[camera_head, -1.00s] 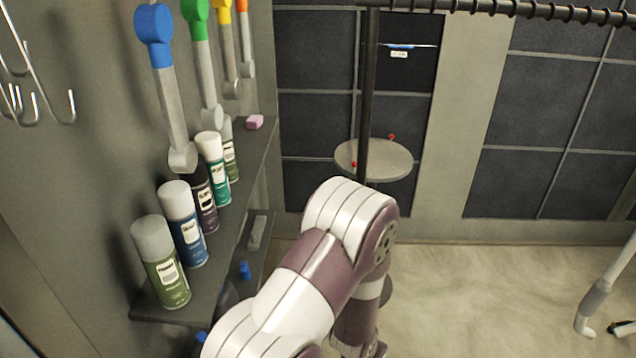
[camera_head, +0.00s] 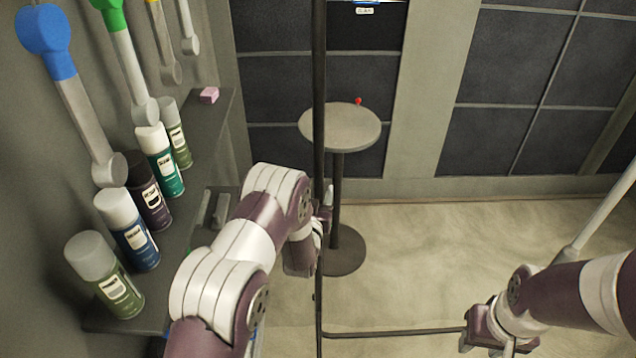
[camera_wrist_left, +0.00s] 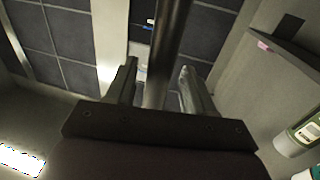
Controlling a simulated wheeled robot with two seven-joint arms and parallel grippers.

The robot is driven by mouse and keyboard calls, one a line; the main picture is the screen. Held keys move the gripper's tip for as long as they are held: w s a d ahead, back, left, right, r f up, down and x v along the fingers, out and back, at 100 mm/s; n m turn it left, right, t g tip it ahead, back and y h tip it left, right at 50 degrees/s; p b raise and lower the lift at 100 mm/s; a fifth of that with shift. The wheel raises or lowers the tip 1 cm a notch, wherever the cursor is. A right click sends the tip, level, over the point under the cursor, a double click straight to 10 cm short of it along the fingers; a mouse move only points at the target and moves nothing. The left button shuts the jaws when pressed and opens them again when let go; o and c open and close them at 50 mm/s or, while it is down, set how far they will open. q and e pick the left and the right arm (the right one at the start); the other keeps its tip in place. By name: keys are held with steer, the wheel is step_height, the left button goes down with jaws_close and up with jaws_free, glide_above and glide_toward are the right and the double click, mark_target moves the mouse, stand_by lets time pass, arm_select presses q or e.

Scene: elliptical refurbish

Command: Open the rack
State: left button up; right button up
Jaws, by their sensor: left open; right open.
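The rack is a dark metal frame. Its upright pole (camera_head: 319,90) runs down the middle of the head view, and its low bar (camera_head: 395,332) runs right near the floor. My left gripper (camera_head: 325,205) is at the pole, partly hidden by my arm. In the left wrist view the pole (camera_wrist_left: 165,50) passes between the two open fingers of my left gripper (camera_wrist_left: 158,75); I cannot tell if either finger touches it. My right gripper (camera_head: 472,342) is low at the right, near the end of the low bar, and looks empty.
A wall shelf (camera_head: 215,130) at left carries several spray cans (camera_head: 130,230) and a pink block (camera_head: 209,95). Coloured-head tools (camera_head: 75,95) hang above. A round table (camera_head: 345,125) with a red item stands behind the pole. A pale pole (camera_head: 605,215) leans at right. Open floor lies between.

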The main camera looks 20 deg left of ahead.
arm_select(q)
steer(key=shift+w+r, duration=0.4)
steer(key=shift+w, duration=0.05)
steer(key=shift+w+f, duration=0.2)
steer(key=shift+w, duration=0.1)
jaws_close()
